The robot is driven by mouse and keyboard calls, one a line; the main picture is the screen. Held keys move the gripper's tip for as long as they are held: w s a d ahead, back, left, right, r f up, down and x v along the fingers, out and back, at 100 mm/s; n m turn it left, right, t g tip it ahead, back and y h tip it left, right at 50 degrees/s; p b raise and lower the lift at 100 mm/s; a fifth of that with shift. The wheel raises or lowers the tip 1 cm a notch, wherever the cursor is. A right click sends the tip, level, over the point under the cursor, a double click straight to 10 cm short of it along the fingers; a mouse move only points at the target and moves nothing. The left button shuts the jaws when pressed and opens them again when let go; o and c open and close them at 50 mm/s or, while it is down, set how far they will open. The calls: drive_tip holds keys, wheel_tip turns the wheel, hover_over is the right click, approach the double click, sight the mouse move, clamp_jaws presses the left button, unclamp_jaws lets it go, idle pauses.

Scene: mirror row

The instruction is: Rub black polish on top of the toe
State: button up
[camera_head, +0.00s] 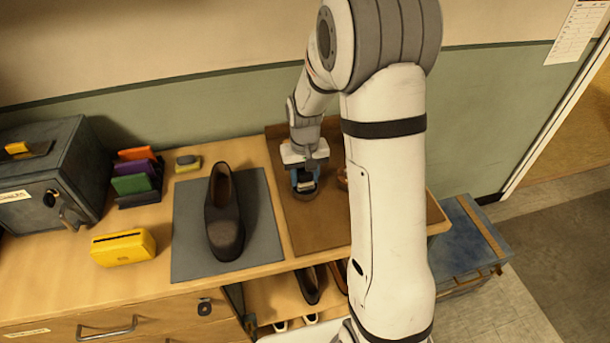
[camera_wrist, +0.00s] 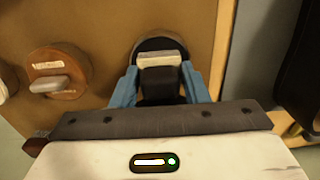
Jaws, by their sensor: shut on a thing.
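A dark brown shoe (camera_head: 225,222) lies on a grey mat (camera_head: 185,255), toe toward the front edge. It shows partly at the right edge of the wrist view (camera_wrist: 302,85). My gripper (camera_head: 304,184) is over the brown tray (camera_head: 318,240), right of the mat. Whether the tin touches the tray is unclear. A brown round tin (camera_wrist: 58,72) with a pale knob stands to its left in that view.
A yellow and grey sponge (camera_head: 187,162) lies behind the mat. A rack of coloured pieces (camera_head: 137,180), a yellow box (camera_head: 123,247) and a dark safe (camera_head: 40,180) stand left. My arm hides the tray's right part. Shoes (camera_head: 310,284) sit on the lower shelf.

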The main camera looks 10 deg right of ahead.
sight(305, 172)
drive_tip(key=shift+s, duration=0.1)
drive_tip(key=shift+r+p, duration=2.25)
drive_tip(key=shift+r, duration=1.25)
drive_tip(key=shift+f, duration=0.1)
